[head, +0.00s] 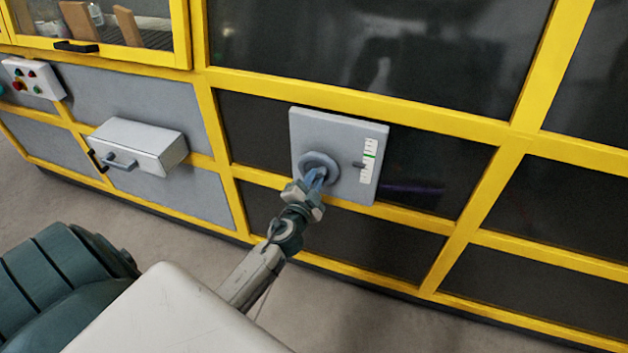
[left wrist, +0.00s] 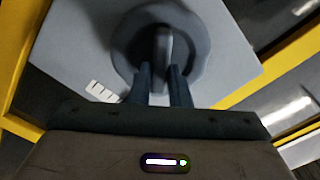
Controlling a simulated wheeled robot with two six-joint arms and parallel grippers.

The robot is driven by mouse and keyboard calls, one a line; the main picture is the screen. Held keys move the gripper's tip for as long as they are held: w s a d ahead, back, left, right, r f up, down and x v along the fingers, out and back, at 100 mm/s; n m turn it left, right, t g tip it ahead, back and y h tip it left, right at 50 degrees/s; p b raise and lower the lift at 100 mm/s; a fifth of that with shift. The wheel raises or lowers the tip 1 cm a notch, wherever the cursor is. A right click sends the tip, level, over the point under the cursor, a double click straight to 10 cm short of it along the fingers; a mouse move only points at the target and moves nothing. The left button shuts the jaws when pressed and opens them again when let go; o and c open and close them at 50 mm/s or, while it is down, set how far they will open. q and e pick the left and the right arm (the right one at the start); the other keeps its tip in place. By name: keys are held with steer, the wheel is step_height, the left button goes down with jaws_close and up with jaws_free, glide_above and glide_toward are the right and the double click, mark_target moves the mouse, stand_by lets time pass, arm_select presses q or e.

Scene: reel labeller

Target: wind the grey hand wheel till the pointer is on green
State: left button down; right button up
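The grey hand wheel (head: 318,160) is a round disc on a light grey panel (head: 316,121) on the machine front. It also shows in the left wrist view (left wrist: 198,28), with a raised grip bar (left wrist: 163,45) across it. My left gripper (head: 315,178) is at the wheel, its two fingers (left wrist: 162,75) on either side of the bar and apparently closed on it. A white scale (head: 367,174) stands right of the wheel, with a thin green mark (head: 369,156) near its middle. The small dark pointer (head: 358,164) is slightly below the green mark. My right gripper is out of view.
Yellow frame bars (head: 425,118) surround the dark panels. To the left are a grey box with a drawer handle (head: 122,162) and a button box (head: 31,78). The space in front of the panel is clear except for my arm.

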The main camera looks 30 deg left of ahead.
arm_select(q)
steer(key=shift+m, duration=0.4)
steer(key=m, duration=0.2)
steer(key=shift+f+m, duration=0.15)
steer(key=shift+m, duration=0.25)
steer(key=m, duration=0.4)
steer(key=shift+d+f, duration=0.1)
steer(key=shift+f, duration=0.05)
steer(key=shift+s+f+m+p, duration=0.1)
steer(key=shift+m+p, duration=0.25)
steer(key=shift+m, duration=1.5)
steer(key=shift+w+f+m+p, duration=0.15)
steer(key=shift+m+p, duration=0.25)
steer(key=shift+m, duration=1.4)
steer(key=shift+s+f+m+p, duration=0.15)
steer(key=shift+m+p, duration=0.2)
steer(key=shift+m, duration=1.5)
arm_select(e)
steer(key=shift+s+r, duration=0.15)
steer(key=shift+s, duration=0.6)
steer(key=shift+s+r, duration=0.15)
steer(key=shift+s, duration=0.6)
arm_select(q)
steer(key=c, duration=1.4)
jaws_free()
steer(key=shift+r, duration=0.1)
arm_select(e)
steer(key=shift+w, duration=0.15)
